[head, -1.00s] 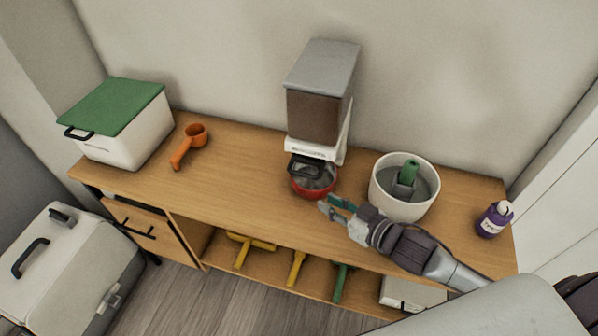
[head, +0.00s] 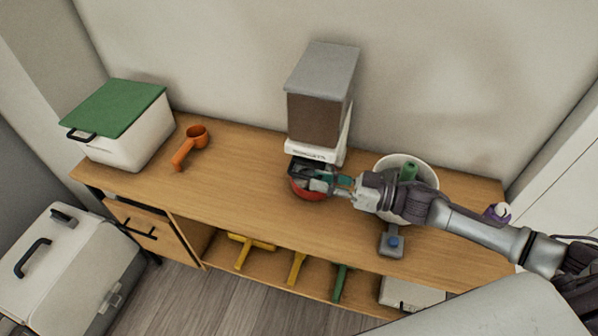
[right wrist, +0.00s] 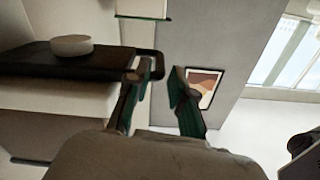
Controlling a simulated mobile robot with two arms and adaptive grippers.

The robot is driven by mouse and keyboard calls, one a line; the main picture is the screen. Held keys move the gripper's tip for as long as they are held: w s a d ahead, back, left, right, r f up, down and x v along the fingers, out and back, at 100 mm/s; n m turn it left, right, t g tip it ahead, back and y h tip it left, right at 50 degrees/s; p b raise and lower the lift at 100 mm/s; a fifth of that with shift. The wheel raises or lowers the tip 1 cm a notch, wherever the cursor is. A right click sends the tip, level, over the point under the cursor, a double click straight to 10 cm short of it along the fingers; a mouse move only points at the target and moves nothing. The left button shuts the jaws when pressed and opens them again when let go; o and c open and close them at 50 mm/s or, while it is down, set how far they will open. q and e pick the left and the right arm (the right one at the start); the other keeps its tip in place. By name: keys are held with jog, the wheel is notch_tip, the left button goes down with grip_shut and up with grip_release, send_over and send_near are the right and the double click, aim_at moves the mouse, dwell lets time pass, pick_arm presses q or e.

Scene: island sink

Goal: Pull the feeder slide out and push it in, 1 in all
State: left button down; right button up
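The feeder (head: 318,112) stands at the back of the wooden bench, with a grey lid, brown contents and a white base. A red bowl (head: 306,192) sits under its front, partly hidden by my gripper. My right gripper (head: 322,180) is at the feeder's front, over the bowl. In the right wrist view the dark slide (right wrist: 70,62) has a black loop handle (right wrist: 159,63). The fingers of my right gripper (right wrist: 161,72) are apart, with the end of the handle between their tips. I cannot tell whether they touch it. My left gripper is not in view.
A white pot (head: 400,163) with a green-handled tool stands behind my right forearm. A purple bottle (head: 497,213) is partly hidden at right. An orange scoop (head: 188,147) and a green-lidded box (head: 125,130) stand at left.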

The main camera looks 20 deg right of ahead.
aim_at(299, 176)
jog(key=x, duration=0.5)
jog(key=shift+w+a+p, duration=0.2)
jog(key=shift+a+p, duration=0.05)
jog(key=shift+p, duration=0.1)
grip_shut()
